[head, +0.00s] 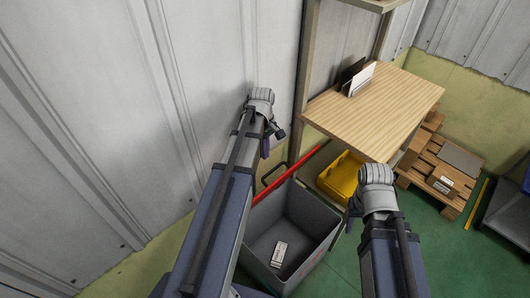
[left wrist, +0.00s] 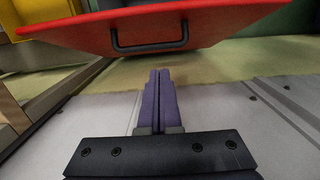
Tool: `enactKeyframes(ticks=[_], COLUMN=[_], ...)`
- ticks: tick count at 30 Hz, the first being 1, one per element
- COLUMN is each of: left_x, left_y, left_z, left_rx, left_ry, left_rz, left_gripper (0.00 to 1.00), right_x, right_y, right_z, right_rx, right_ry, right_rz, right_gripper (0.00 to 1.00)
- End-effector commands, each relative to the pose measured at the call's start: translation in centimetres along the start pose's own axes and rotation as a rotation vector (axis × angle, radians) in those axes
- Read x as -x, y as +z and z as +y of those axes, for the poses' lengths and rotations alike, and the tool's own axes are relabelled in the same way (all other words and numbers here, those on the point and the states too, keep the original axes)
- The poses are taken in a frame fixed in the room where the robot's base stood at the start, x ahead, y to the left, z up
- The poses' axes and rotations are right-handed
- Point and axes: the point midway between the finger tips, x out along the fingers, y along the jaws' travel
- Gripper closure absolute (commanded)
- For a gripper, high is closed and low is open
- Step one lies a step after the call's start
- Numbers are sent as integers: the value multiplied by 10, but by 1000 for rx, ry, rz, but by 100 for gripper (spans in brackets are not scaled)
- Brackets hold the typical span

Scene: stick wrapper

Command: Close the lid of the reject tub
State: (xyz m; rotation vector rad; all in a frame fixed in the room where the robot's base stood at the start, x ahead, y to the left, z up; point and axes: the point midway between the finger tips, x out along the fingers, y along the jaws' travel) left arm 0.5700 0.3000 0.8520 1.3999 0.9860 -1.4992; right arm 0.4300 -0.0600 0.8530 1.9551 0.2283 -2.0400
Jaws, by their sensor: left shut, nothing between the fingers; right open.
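The reject tub (head: 312,212) is a grey open-topped bin on the floor, low in the middle of the head view. Its red lid (head: 290,172) stands up, seen almost edge-on, along the tub's wall-side edge. A dark handle (head: 268,171) sticks out on the wall side. In the left wrist view the red lid (left wrist: 215,22) fills the top, with its black handle (left wrist: 150,45). My left gripper (head: 265,148) is shut and empty, between the wall and the lid; its closed fingers (left wrist: 160,80) appear apart from the lid. My right gripper (head: 353,214) is open, near the tub's right side.
A small white labelled item (head: 279,254) lies in the tub. A wooden table (head: 385,108) on a shelf frame holds upright cards. A yellow bin (head: 340,177) stands below it. A pallet (head: 440,170) is at the right. The corrugated wall (head: 120,110) is close on the left.

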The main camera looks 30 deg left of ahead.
Motion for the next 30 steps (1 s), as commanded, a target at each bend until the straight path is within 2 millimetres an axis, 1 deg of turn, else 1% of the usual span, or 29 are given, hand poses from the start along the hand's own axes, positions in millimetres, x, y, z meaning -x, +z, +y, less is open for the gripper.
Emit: enactKeyframes(ticks=[1,9,12,16,26,30], left_x=[-15,-53,-62,-67,-66,-68], left_y=[0,0,0,0,0,5], left_z=[0,0,0,0,0,0], left_rx=[0,-1,-1,-1,-1,-2], left_ry=[0,0,0,0,0,-2], left_rz=[0,0,0,0,0,10], left_gripper=[100,100,100,100,100,100], right_x=[-15,-52,-62,-66,-65,-67], right_y=[-1,-3,-4,-4,-4,-4], right_z=[-1,-5,-6,-6,-6,-6], right_rx=[0,0,1,1,1,1], right_ry=[0,0,0,0,0,0], right_rz=[0,0,0,0,0,0], right_gripper=[50,50,50,50,50,50])
